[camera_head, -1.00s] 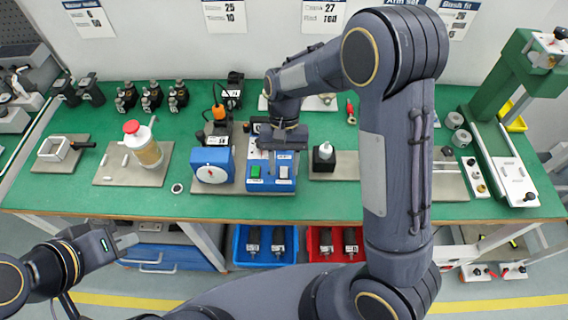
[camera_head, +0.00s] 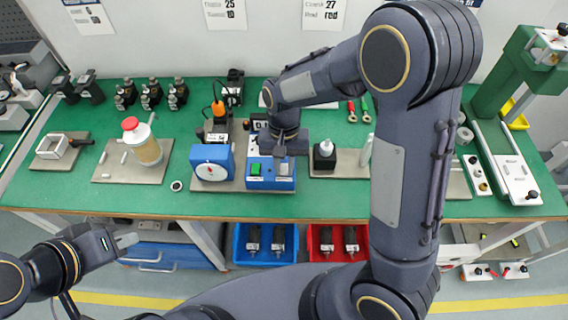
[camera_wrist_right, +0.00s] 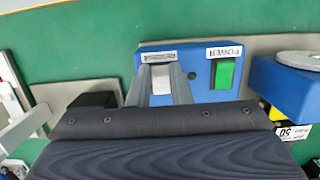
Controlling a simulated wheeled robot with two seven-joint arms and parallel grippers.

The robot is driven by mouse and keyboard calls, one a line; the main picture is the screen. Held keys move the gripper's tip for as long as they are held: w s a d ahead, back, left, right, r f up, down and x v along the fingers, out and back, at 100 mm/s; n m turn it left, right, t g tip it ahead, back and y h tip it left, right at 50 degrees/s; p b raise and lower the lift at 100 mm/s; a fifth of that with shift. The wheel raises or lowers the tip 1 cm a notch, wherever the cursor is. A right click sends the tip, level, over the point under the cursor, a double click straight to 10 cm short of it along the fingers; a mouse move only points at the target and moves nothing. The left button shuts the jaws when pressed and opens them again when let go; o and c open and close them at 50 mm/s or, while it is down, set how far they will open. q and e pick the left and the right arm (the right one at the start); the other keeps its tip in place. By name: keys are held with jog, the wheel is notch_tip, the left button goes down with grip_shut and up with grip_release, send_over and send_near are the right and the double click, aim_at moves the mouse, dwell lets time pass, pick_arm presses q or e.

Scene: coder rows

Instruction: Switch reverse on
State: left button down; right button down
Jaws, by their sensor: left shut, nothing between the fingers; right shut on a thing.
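The blue switch box (camera_head: 270,184) stands on a grey base plate on the green bench. It carries a green rocker labelled POWER (camera_wrist_right: 225,74) and a pale grey-white rocker (camera_wrist_right: 160,84), whose label is partly readable as reverse. My right gripper (camera_head: 280,154) points down over the box. In the right wrist view its two fingers (camera_wrist_right: 166,75) stand close on either side of the pale rocker, shut on it. Which way the rocker is tilted is hard to tell. My left gripper (camera_head: 132,240) is shut and empty, out in front of the bench at the left.
A blue box with a white dial (camera_head: 211,171) stands just left of the switch box. A bottle with a red cap (camera_head: 142,140) is further left. The front strip of the bench is clear.

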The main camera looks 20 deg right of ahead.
aim_at(284, 168)
jog(key=shift+s+t, duration=0.1)
jog(key=shift+t, duration=0.3)
jog(key=c, duration=1.3)
grip_release()
jog(key=r, duration=0.5)
jog(key=w+r, duration=0.1)
jog(key=r, duration=0.1)
jog(key=shift+d+r, duration=0.1)
jog(key=shift+r, duration=0.3)
